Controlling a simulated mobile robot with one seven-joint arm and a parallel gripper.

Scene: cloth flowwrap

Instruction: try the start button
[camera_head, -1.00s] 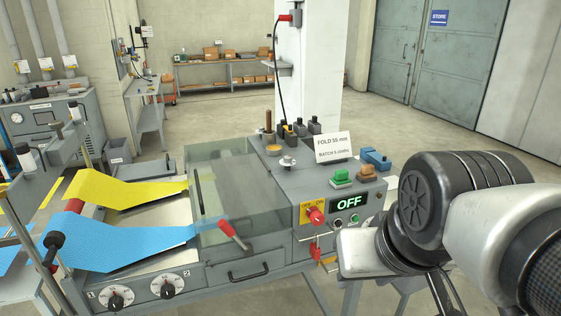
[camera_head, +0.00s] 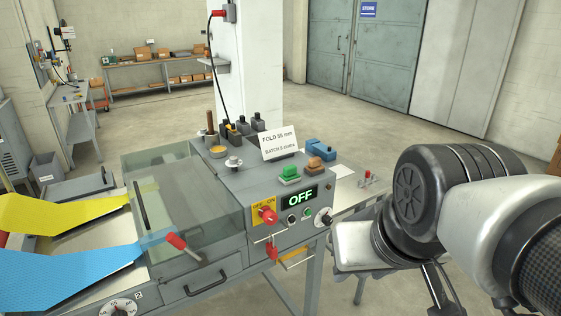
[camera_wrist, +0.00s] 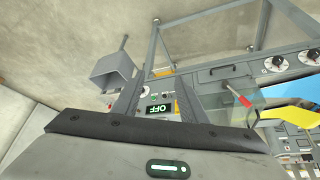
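A red rotary switch (camera_head: 267,215) sits on a yellow OFF/ON plate to the left. A black knob (camera_head: 324,217) is at the right. My gripper (camera_wrist: 158,86) is open and empty in the wrist view, apart from the panel; the display (camera_wrist: 160,108) shows between its fingers. In the head view, my arm hides its fingertips.
Yellow cloth (camera_head: 60,213) and blue cloth (camera_head: 70,280) run under the clear cover (camera_head: 185,200). A red-tipped lever (camera_head: 180,242) sticks out. Floor to the right is open.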

